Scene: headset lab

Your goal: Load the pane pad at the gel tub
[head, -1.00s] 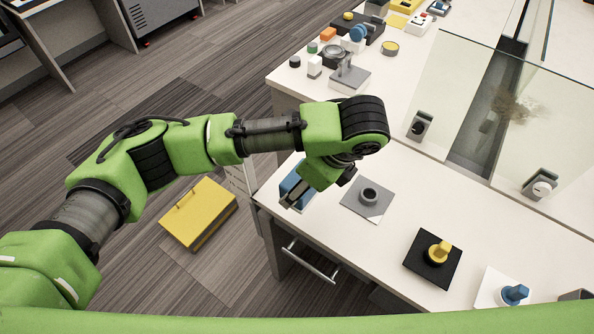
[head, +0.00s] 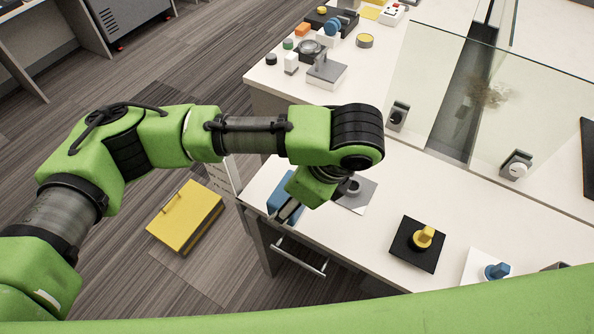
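My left gripper (head: 288,212) points down at the table's near left corner, over or beside a blue block-like object (head: 277,203). The gripper and wrist partly hide that object. I cannot tell whether the fingers touch or hold it. A grey round cup-like piece sits on a grey mat (head: 357,202) just right of the gripper, partly covered by the wrist. A round tub with a yellow top (head: 365,40) stands at the back. I cannot tell which item is the gel tub or the pane pad. My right gripper is out of view.
A glass pane (head: 440,95) with a brown smudge stands in clamps (head: 516,165). A yellow-knobbed piece sits on a black mat (head: 405,255), a blue-knobbed one (head: 496,271) on a white mat. Several small items crowd the back left. A yellow box (head: 185,217) lies on the floor.

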